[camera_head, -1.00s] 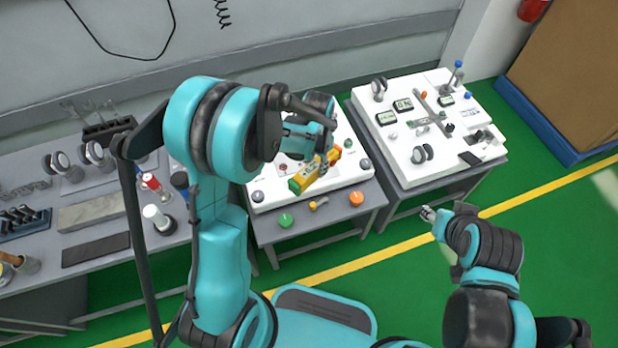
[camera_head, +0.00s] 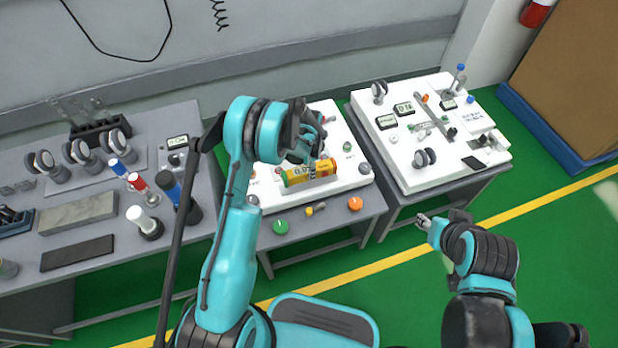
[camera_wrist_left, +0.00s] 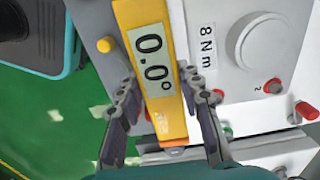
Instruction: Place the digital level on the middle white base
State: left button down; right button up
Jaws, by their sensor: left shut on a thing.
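The yellow digital level (camera_head: 298,178) is over the front part of the middle white base (camera_head: 351,181), lying roughly level and along its front edge. My left gripper (camera_head: 311,166) is shut on it from above. In the left wrist view, both fingers flank the level (camera_wrist_left: 139,15), whose display reads 0.0°. The white base (camera_wrist_left: 212,76) lies beneath it there, with a dial and "8 Nm" print. I cannot tell whether the level touches the base. My right gripper (camera_head: 425,220) is far off over the green floor, too small to tell open or shut.
Another white base (camera_head: 405,165) with instruments stands to the right. The left grey table holds gauges, a grey block (camera_head: 78,213) and upright coloured-top cylinders.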

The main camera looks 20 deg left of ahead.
pick_arm(q)
notch_tip(320, 180, down, 4)
jog(key=shift+w+f+b, duration=0.1)
jog(key=shift+f+b, duration=0.05)
jog(key=shift+b, duration=0.85)
jog(key=c, duration=1.4)
grip_release()
jog(key=shift+f, duration=0.1)
jog(key=shift+c, duration=0.2)
jog(key=o, duration=0.4)
jog(key=shift+r, duration=0.2)
